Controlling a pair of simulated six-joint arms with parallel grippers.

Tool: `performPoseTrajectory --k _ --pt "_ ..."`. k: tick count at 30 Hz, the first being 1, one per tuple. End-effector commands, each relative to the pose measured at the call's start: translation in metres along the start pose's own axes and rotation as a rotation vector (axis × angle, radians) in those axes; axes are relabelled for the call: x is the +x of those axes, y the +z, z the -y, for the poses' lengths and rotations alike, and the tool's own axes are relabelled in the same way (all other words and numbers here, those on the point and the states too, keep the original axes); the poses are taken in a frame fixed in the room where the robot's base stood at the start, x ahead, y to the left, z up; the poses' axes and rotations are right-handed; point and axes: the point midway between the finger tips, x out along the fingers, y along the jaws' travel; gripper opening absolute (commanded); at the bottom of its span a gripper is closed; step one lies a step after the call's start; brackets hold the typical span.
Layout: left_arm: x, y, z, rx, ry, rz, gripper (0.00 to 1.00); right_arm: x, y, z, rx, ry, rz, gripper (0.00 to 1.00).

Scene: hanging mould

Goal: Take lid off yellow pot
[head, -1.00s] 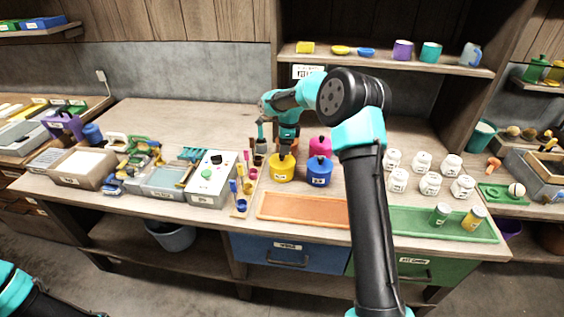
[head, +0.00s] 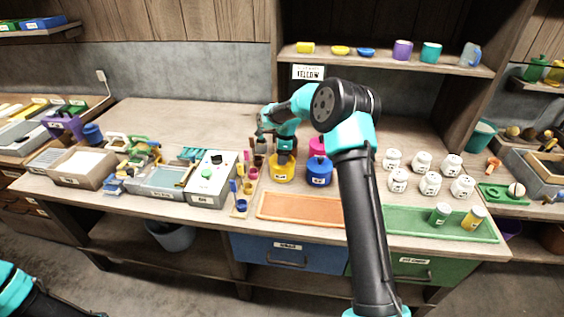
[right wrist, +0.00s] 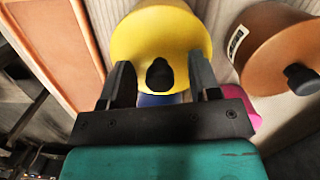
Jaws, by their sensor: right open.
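The yellow pot (head: 281,171) stands on the workbench, left of the blue pot (head: 319,173). In the right wrist view the yellow pot (right wrist: 160,35) shows its round yellow lid with a dark knob (right wrist: 159,74). My right gripper (head: 284,156) is right over the yellow pot. In the right wrist view its two fingers (right wrist: 161,78) are apart, one on each side of the knob, with gaps between them and the knob. The lid is on the pot. My left gripper is out of view; only part of my left arm shows at lower left.
A pink pot (head: 317,146) stands behind the blue one. A brown pot (right wrist: 278,45) is close beside the yellow pot in the right wrist view. An orange mat (head: 303,208) lies bare in front. Several white jars (head: 431,183) stand to the right.

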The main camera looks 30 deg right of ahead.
Motion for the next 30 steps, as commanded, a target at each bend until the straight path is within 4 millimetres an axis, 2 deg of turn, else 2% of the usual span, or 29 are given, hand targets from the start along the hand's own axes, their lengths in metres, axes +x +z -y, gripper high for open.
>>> performPoseTrajectory --k 5,21,30 --pt "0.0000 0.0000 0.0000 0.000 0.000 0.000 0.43 -0.0002 0.0001 0.0000 0.000 0.000 0.000 0.56" --pt "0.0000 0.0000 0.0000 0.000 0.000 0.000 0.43 -0.0002 0.0001 -0.0001 0.000 0.000 0.000 0.04" --pt "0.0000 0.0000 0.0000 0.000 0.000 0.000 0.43 -0.0017 0.0003 0.0001 0.000 0.000 0.000 0.03"
